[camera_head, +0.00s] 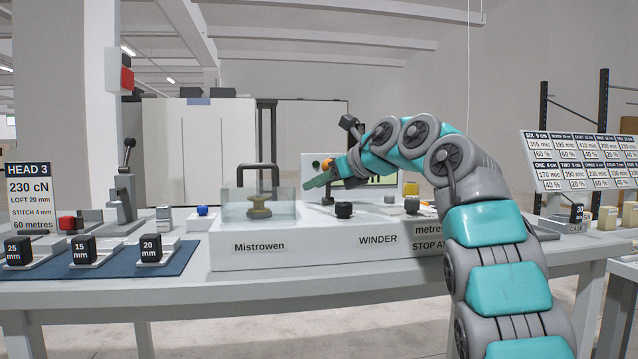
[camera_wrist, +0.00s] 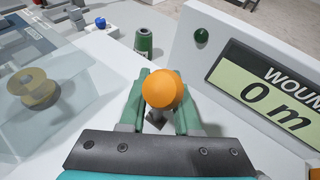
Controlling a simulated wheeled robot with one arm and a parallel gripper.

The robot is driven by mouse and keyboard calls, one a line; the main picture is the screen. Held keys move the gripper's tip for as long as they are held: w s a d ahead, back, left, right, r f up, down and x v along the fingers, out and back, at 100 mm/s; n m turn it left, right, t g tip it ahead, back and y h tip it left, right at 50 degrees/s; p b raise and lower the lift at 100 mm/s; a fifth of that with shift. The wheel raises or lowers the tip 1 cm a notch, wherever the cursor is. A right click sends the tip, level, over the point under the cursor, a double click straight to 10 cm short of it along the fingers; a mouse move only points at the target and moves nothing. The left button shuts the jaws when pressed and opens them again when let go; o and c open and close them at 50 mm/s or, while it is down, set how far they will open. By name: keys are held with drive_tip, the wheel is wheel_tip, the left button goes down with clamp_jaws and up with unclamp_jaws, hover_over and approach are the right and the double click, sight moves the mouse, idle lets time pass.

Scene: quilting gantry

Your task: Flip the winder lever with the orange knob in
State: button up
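The orange knob (camera_wrist: 162,90) sits between the two green fingers of my gripper (camera_wrist: 161,104) in the wrist view, overlapping their inner edges. A dark piece of the winder lever (camera_wrist: 156,120) shows below it. In the head view the orange knob (camera_head: 326,164) shows just above the fingertips of my gripper (camera_head: 319,181), over the white winder housing (camera_head: 330,246). A finger lies on each side of the knob, but I cannot tell whether they press on it.
A clear cover (camera_head: 232,205) with a brass bobbin (camera_head: 259,206) stands left of the lever. A display panel (camera_wrist: 262,90) stands close on the right in the wrist view. Black knob (camera_head: 344,209) is nearby.

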clamp_jaws()
drive_tip(key=shift+r, duration=0.2)
idle(0.9)
